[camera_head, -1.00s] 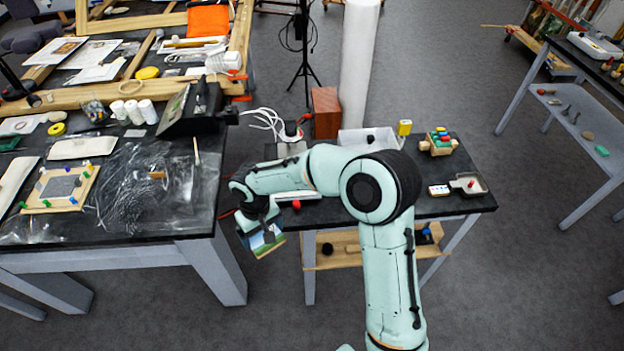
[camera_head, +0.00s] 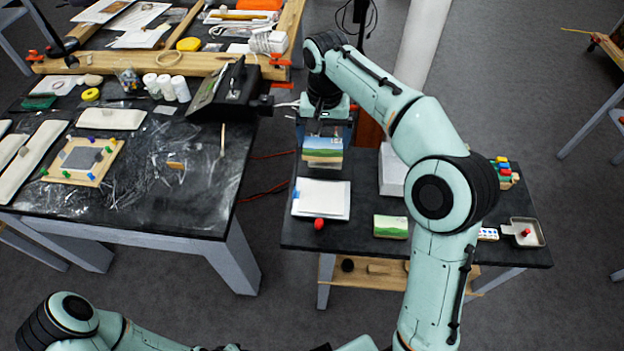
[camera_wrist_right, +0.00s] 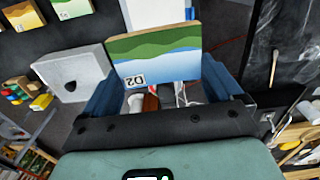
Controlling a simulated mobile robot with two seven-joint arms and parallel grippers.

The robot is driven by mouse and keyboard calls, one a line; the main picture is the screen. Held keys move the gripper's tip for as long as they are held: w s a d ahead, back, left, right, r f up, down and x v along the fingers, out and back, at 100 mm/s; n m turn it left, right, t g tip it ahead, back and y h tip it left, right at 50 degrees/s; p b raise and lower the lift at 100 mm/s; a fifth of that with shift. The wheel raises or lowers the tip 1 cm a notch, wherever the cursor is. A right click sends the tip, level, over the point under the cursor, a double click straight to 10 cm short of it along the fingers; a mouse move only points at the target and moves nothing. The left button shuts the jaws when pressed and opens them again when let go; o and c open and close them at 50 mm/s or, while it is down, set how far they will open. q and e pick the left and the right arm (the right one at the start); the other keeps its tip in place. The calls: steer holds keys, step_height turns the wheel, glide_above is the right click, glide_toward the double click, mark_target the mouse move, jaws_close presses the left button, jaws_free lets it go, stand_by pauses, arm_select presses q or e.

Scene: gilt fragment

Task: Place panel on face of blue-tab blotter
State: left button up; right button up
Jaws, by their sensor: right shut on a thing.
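The panel (camera_head: 322,153), painted with green land, blue and a pale band, is held upright or tilted in my right gripper (camera_head: 325,128). In the right wrist view the panel (camera_wrist_right: 155,55) sits between the two blue fingers of the gripper (camera_wrist_right: 165,85), with an upside-down "D2" mark near its edge. The blotter (camera_head: 322,200) is a white sheet lying flat on the right table, with a small blue tab at its left edge. The panel is above and behind the blotter, apart from it. The blotter also shows partly in the wrist view (camera_wrist_right: 158,12). My left arm shows at bottom left; its gripper is out of view.
A red knob (camera_head: 319,223) stands at the blotter's front edge. Another green painted panel (camera_head: 391,227) lies to its right. A pale box (camera_head: 392,172) stands behind that, partly hidden by my arm. The left workbench (camera_head: 215,205) is across a gap.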

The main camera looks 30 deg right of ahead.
steer(key=shift+w+d+r, duration=0.1)
steer(key=shift+w+r, duration=0.05)
steer(key=shift+r, duration=0.1)
step_height(320, 180, down, 8)
steer(key=s+b, duration=0.1)
steer(key=b, duration=0.2)
glide_above(322, 191)
step_height(322, 191, down, 6)
steer(key=shift+s+f, duration=0.15)
steer(key=shift+f, duration=0.05)
arm_select(q)
steer(key=shift+s+f+b, duration=0.15)
steer(key=shift+s+f, duration=0.4)
steer(key=shift+f, duration=0.25)
steer(key=shift+s+f+b, duration=0.1)
steer(key=shift+s+f, duration=0.4)
steer(key=shift+f, duration=0.35)
steer(key=shift+s+f+b, duration=0.15)
steer(key=shift+s+f, duration=0.4)
steer(key=shift+f, duration=0.25)
arm_select(e)
steer(key=shift+f, duration=2.35)
steer(key=shift+f, duration=0.1)
